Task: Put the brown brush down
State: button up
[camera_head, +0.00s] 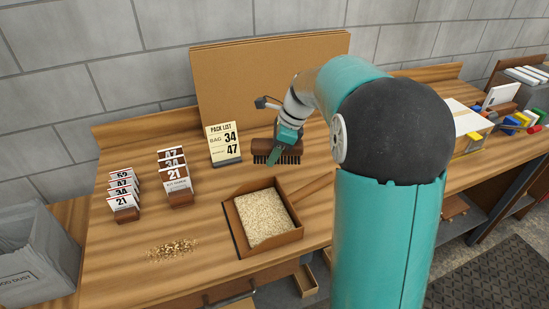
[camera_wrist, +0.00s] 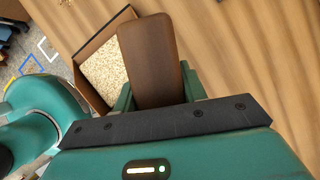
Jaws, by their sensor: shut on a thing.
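The brown brush (camera_head: 268,149), with dark bristles pointing down, is in my gripper (camera_head: 277,150) above the wooden bench. In the wrist view the brush's brown back (camera_wrist: 152,62) stands between the two green fingers of my gripper (camera_wrist: 158,95), which is shut on it. The brush is behind the tray of pale grains in the head view, near the pack list sign. I cannot tell exactly how far the bristles are from the bench top.
A tray of pale grains (camera_head: 238,222) sits at the bench front. Spilled grains (camera_head: 172,250) lie to its left. Numbered card holders (camera_head: 174,185) and a pack list sign (camera_head: 224,145) stand left. A grey bin (camera_head: 35,255) is far left. Bare bench (camera_head: 120,245) shows around the spill.

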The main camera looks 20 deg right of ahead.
jog(key=shift+r, duration=0.15)
jog(key=w+d+f, duration=0.1)
jog(key=w+f, duration=0.2)
jog(key=w, duration=0.1)
jog(key=w+d+f, duration=0.2)
jog(key=w+f, duration=0.1)
jog(key=w, duration=0.1)
jog(key=w+d+f, duration=0.1)
jog(key=w+f, duration=0.2)
jog(key=w, duration=0.1)
jog(key=shift+w+d+f, duration=0.15)
jog(key=shift+d, duration=0.2)
jog(key=f, duration=0.2)
jog(key=shift+w+d+f, duration=0.15)
jog(key=shift+w+f, duration=0.15)
jog(key=shift+f, duration=0.55)
jog(key=shift+f, duration=0.1)
